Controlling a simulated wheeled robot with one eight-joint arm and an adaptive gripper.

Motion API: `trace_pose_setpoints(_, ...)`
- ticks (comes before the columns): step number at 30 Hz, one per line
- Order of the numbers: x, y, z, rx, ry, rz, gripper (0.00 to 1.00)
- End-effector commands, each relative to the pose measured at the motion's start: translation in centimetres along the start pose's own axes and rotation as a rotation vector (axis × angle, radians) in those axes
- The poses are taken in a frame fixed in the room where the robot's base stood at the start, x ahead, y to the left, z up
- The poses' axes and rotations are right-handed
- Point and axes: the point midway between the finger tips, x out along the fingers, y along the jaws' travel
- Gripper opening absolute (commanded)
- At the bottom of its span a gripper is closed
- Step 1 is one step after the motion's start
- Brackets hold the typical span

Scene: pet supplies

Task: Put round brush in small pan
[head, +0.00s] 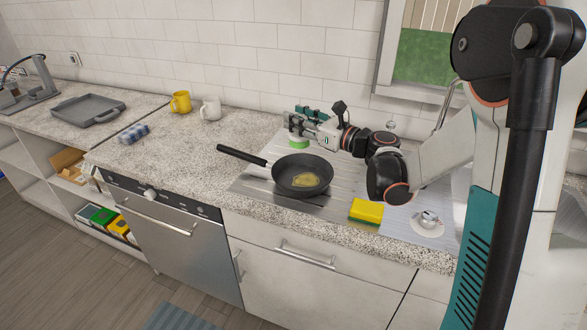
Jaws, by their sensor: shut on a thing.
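The round brush (298,143), with a green round lower part, hangs from my gripper (297,127) or just touches the surface below; I cannot tell which. My gripper is shut on it, and the fingers hide its upper part. The small pan (287,186) is black with a long handle pointing to the upper left. It stands on the ribbed metal drainboard, with a yellowish patch on its inside bottom. My gripper and the brush are behind the pan, near its far rim, and the brush appears outside the pan.
A yellow and green sponge (366,211) lies right of the pan near the counter edge. A white saucer (428,225) with a small metal item is farther right. A yellow mug (180,102), a white mug (210,109), a checked cloth (133,134) and a grey tray (88,110) stand left.

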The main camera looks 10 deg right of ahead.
Motion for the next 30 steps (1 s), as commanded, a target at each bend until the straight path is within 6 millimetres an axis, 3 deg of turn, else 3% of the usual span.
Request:
trace_pose_setpoints(1,0.0,0.0,-1.8,0.0,0.0,0.0,0.08)
trace_pose_setpoints(3,0.0,0.0,-3.6,0.0,0.0,0.0,0.08)
trace_pose_setpoints(12,0.0,0.0,-10.1,0.0,0.0,0.0,0.08)
trace_pose_setpoints(20,0.0,0.0,-11.8,0.0,0.0,0.0,0.08)
trace_pose_setpoints(30,0.0,0.0,-15.8,0.0,0.0,0.0,0.08)
